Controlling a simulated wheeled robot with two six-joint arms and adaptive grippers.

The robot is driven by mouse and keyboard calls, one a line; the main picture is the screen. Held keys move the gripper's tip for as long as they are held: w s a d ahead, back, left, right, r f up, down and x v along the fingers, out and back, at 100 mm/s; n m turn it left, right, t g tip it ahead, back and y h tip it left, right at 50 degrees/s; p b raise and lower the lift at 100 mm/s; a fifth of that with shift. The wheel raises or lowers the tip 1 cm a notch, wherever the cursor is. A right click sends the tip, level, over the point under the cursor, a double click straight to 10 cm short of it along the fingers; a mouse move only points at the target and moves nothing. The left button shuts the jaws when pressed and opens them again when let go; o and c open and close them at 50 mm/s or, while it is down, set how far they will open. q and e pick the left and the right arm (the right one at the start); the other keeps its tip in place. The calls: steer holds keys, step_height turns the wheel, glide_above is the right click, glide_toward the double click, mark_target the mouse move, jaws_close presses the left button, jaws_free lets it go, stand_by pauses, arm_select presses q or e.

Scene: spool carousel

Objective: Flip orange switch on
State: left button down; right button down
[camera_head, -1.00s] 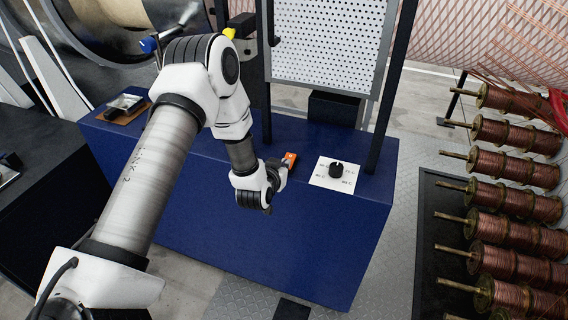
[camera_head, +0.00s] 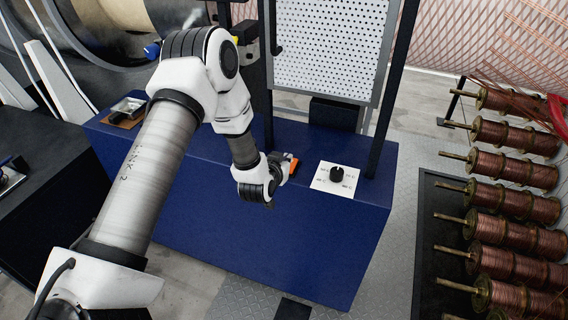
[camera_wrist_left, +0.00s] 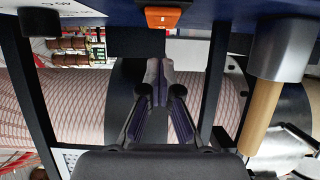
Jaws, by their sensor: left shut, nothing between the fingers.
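The orange switch (camera_head: 295,166) sits on top of the blue cabinet (camera_head: 345,238), left of a white dial plate. In the head view my left wrist and gripper partly cover it. In the left wrist view the orange switch (camera_wrist_left: 162,17) shows whole near the top edge, with a lighter rectangular face. My left gripper (camera_wrist_left: 158,70) is shut and empty, its fingertips together just below the switch in that picture. The head view shows this gripper (camera_head: 285,162) close beside the switch; whether it touches is not clear. My right gripper is in neither view.
A black knob (camera_head: 337,174) on a white plate (camera_head: 322,184) is right of the switch. Dark posts and a perforated panel (camera_head: 325,45) rise behind. Copper spools (camera_head: 510,195) stand at the right. A metal device on an orange-brown base (camera_head: 125,110) lies at the cabinet's left end.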

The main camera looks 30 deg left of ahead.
arm_select(q)
steer(key=f+b+v, duration=0.1)
steer(key=b+v, duration=0.1)
steer(key=v, duration=0.8)
steer(key=shift+s+d+b, duration=0.2)
steer(key=shift+s+b, duration=0.2)
steer(key=shift+s, duration=0.25)
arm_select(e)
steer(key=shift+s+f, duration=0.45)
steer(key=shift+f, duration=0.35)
arm_select(q)
steer(key=shift+w+f, duration=0.1)
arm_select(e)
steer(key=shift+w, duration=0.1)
